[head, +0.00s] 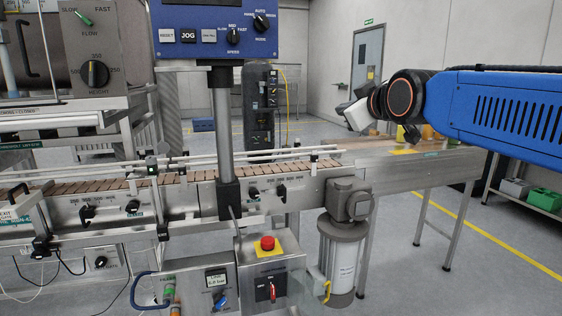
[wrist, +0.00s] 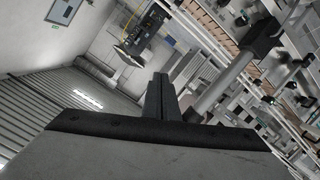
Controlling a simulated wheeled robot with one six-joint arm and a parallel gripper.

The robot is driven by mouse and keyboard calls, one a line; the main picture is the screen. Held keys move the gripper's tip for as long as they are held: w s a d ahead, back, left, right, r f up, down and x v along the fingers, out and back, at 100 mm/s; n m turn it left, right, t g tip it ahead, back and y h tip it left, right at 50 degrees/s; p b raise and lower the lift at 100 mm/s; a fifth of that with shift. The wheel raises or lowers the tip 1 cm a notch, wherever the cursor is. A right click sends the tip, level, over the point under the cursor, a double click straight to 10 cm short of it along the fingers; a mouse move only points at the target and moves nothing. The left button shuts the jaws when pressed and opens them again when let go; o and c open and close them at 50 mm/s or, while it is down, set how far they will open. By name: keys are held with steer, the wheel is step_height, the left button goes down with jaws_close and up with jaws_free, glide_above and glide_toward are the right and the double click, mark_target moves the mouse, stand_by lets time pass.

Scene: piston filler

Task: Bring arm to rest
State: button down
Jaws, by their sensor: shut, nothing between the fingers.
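My blue arm reaches in from the right in the head view. My gripper (head: 354,116) is at its end, a pale block with dark parts, held in the air above the far right part of the conveyor. In the wrist view my gripper (wrist: 160,82) shows its two dark fingers together, with nothing between them. It touches nothing that I can see. The fingertips are hard to make out in the head view.
The slatted conveyor (head: 130,183) runs across the left and middle. A blue control panel (head: 217,30) stands on a grey post (head: 222,130). A red stop button (head: 267,243) sits on a box below. Green and grey bins (head: 543,201) rest on a shelf at right. Floor is clear between.

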steer(key=s+d+f+m+g+h, duration=0.1)
steer(key=s+d+f+m+g, duration=0.2)
steer(key=s+f, duration=0.7)
steer(key=s+d+f+m+g+h, duration=0.1)
steer(key=s+d+f+m+g, duration=0.2)
steer(key=s+f, duration=0.8)
steer(key=s+d+f+m+g+h, duration=0.1)
steer(key=s+d+f+g, duration=0.3)
steer(key=f, duration=1.3)
steer(key=s+d+m, duration=0.1)
steer(key=s+d, duration=0.2)
steer(key=s, duration=0.3)
steer(key=shift+s+f+m+g+h, duration=0.2)
steer(key=shift+s+m+g+h, duration=0.1)
steer(key=shift+m+h, duration=0.1)
steer(key=shift+w+d, duration=0.1)
